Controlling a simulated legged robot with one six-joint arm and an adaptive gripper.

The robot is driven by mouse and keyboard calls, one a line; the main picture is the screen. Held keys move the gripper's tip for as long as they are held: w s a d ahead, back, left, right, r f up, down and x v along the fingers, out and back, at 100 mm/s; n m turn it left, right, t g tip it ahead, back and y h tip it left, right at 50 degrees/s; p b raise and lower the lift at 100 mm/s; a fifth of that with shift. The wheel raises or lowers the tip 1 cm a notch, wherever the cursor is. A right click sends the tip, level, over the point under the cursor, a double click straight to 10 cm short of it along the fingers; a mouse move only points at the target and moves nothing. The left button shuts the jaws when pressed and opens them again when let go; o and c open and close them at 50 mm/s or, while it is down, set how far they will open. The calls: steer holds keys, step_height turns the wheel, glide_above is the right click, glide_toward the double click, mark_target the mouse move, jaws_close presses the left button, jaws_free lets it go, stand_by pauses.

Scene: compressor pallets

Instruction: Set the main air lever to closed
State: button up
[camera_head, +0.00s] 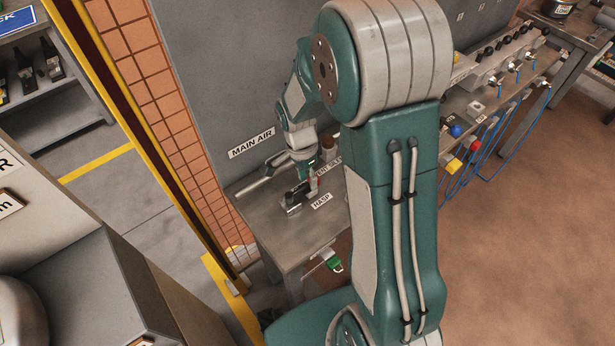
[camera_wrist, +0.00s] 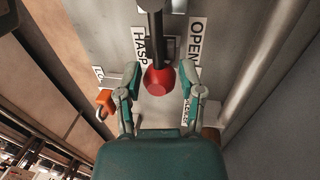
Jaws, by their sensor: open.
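The main air lever shows in the wrist view as a black bar (camera_wrist: 156,28) ending in a red ball knob (camera_wrist: 159,79). My gripper (camera_wrist: 161,72) is open, with one finger on each side of the knob and a gap at both sides. An OPEN label (camera_wrist: 196,40) lies right of the bar and a HASP label (camera_wrist: 140,45) left of it. Another label right of the knob is partly hidden by a finger. In the head view my gripper (camera_head: 310,174) is at the bench under the MAIN AIR sign (camera_head: 251,143), and a little red shows beside it.
An orange padlock (camera_wrist: 105,101) lies left of my gripper in the wrist view. In the head view a green padlock (camera_head: 333,263) hangs at the bench front. A grey wall (camera_head: 215,85) stands behind the bench. Valves with blue hoses (camera_head: 510,75) are at the right.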

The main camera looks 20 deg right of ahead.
steer(key=c, duration=0.6)
steer(key=shift+a, duration=0.2)
jaws_close()
